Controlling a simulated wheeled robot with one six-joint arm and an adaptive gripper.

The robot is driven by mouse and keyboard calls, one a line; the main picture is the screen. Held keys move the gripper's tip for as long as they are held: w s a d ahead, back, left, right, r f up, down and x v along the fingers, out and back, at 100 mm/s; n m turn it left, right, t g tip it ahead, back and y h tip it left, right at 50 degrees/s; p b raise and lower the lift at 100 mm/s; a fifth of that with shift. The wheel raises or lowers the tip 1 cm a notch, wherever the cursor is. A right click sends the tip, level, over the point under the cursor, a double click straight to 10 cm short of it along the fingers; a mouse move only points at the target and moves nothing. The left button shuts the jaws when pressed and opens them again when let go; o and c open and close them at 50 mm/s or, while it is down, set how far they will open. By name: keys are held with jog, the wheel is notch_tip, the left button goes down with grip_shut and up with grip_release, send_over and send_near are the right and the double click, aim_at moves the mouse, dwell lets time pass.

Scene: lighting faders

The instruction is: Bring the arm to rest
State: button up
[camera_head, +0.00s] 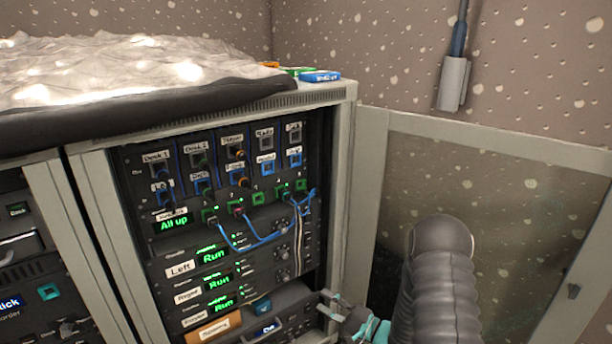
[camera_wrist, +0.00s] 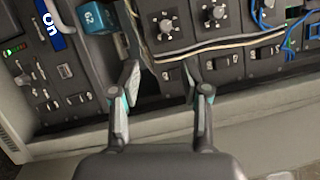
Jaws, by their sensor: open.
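My gripper (camera_head: 338,308) is at the bottom of the head view, in front of the lower right edge of the open equipment rack (camera_head: 348,150). My grey ribbed arm rises to its right. In the wrist view my gripper (camera_wrist: 162,62) has its two fingers spread apart, with nothing held between them. Beyond the fingers are dark rack panels with knobs (camera_wrist: 168,25) and a bundle of thin cables (camera_wrist: 215,45). I cannot tell from these views whether the fingers touch the panel.
The rack's glazed door (camera_head: 480,165) stands open on the right, behind my arm. Blue patch cables (camera_head: 262,240) hang in front of the panels. Displays read "All up" (camera_head: 174,224) and "Run" (camera_head: 214,257).

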jog(key=d+f+n+g+h, duration=0.2)
jog(key=d+f+n+h, duration=0.35)
jog(key=f, duration=0.75)
jog(key=s+d+r+n+g+h, duration=0.1)
jog(key=s+d+r+g+h, duration=0.1)
jog(key=d+h, duration=0.3)
jog(key=s+d+r+n+g+h, duration=0.1)
jog(key=s+d+r+g+h, duration=0.15)
jog(key=d+h, duration=0.25)
jog(key=s+d+r+g+h, duration=0.1)
jog(key=s+r+g+h, duration=0.15)
jog(key=s+r, duration=1.25)
jog(key=s+a+r+t, duration=0.1)
jog(key=s+a+r, duration=0.1)
jog(key=s+r, duration=0.2)
jog(key=s+a+r+n+t+y, duration=0.1)
jog(key=s+a+r, duration=0.2)
jog(key=r, duration=0.7)
jog(key=s+a+r+t+y, duration=0.1)
jog(key=s+a+r, duration=0.1)
jog(key=s+r, duration=0.3)
notch_tip(320, 180, up, 3)
jog(key=shift+s+a+f+n+t, duration=0.1)
jog(key=shift+s+a+n+t, duration=0.05)
jog(key=shift+a+n+t, duration=0.25)
